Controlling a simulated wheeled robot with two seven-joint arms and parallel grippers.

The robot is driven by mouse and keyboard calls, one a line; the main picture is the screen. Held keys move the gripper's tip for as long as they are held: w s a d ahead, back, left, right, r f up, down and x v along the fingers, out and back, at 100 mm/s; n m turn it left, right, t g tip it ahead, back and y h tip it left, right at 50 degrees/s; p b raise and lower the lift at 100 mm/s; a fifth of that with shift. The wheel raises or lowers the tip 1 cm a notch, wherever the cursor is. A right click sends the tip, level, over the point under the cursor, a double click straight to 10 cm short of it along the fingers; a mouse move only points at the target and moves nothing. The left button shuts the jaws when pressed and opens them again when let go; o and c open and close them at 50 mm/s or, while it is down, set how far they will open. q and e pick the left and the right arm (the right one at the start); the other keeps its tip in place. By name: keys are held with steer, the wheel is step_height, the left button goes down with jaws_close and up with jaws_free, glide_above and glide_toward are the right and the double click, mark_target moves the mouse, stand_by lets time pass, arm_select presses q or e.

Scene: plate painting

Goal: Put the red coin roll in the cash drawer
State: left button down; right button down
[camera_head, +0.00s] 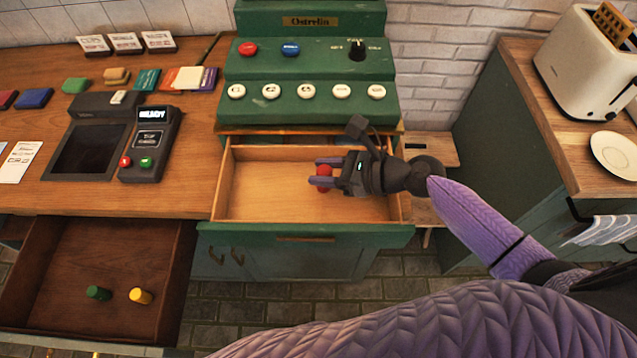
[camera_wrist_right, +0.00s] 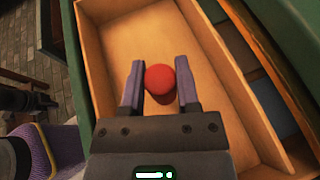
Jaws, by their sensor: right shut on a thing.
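The red coin roll (camera_head: 324,178) is between the fingers of my right gripper (camera_head: 322,173), which is shut on it. In the right wrist view the roll (camera_wrist_right: 161,79) shows its round red end between the two fingertips (camera_wrist_right: 160,90). The gripper is over the open cash drawer (camera_head: 262,190) of the green register. The drawer's bare wooden floor (camera_wrist_right: 135,50) shows below the roll. I cannot tell exactly how high the roll is above the floor. My left gripper is not in view.
The green register (camera_head: 310,65) stands behind the drawer. A darker open drawer (camera_head: 70,290) at lower left holds a green roll (camera_head: 98,293) and a yellow roll (camera_head: 141,296). A card terminal (camera_head: 150,145) sits on the counter. A toaster (camera_head: 585,65) and plate (camera_head: 615,155) are at right.

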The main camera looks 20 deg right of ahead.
step_height(320, 180, down, 4)
steer(key=shift+w+r+b, duration=0.1)
steer(key=shift+w+b, duration=0.05)
steer(key=shift+b, duration=0.6)
steer(key=shift+r, duration=0.1)
steer(key=shift+c, duration=1.7)
jaws_free()
